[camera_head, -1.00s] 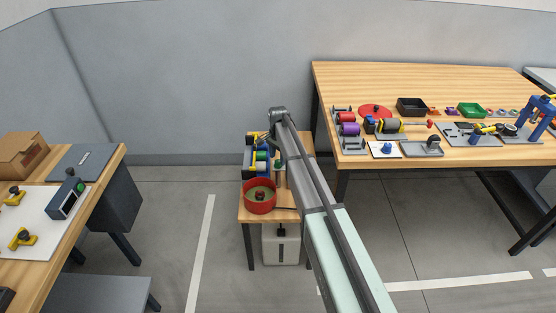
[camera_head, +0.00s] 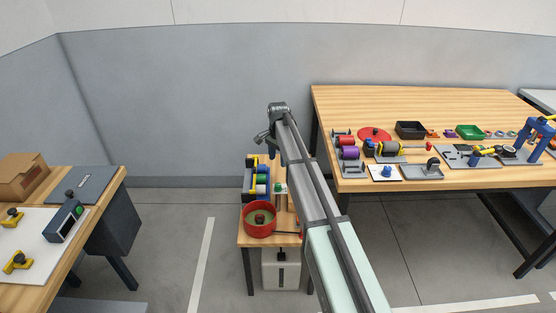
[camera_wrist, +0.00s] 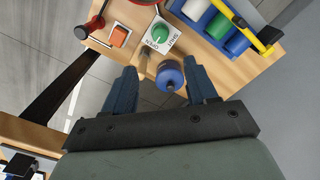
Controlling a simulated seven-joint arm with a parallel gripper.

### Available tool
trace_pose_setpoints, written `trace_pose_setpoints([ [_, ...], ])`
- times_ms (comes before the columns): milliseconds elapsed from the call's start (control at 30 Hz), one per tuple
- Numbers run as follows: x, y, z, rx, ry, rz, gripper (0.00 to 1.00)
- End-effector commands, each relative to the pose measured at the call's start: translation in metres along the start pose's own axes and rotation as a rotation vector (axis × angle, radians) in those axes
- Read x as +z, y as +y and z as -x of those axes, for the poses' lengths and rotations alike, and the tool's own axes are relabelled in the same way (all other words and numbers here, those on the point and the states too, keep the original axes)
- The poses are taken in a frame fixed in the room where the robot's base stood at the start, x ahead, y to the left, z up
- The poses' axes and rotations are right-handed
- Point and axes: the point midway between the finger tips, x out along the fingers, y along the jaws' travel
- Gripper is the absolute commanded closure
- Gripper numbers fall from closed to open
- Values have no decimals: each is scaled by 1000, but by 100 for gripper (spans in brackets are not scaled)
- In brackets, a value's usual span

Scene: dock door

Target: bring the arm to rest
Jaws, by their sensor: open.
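My arm (camera_head: 312,185) stretches from the bottom of the head view up toward the grey wall, its far end above a small wooden stand (camera_head: 268,241). My gripper (camera_wrist: 160,66) shows in the wrist view with its two dark blue fingers spread apart. A round blue knob (camera_wrist: 170,76) appears between the fingers in the picture; I see no contact with it. Nothing is held. In the head view the fingers are too small to make out clearly.
The stand carries a red round tray (camera_head: 245,225), a green knob (camera_wrist: 160,34) on a marked plate, an orange-red button (camera_wrist: 119,36) and coloured cylinders in a rack (camera_wrist: 218,27). A large workbench (camera_head: 350,100) stands right, another table (camera_head: 110,190) left.

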Motion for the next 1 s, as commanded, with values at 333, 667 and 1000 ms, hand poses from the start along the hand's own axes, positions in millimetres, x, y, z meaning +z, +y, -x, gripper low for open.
trace_pose_setpoints([
  [333,9,37,-28,2,-2,62,43],
  [667,59,200,-129,1,-1,393,43],
  [1000,118,328,-182,-1,2,695,43],
])
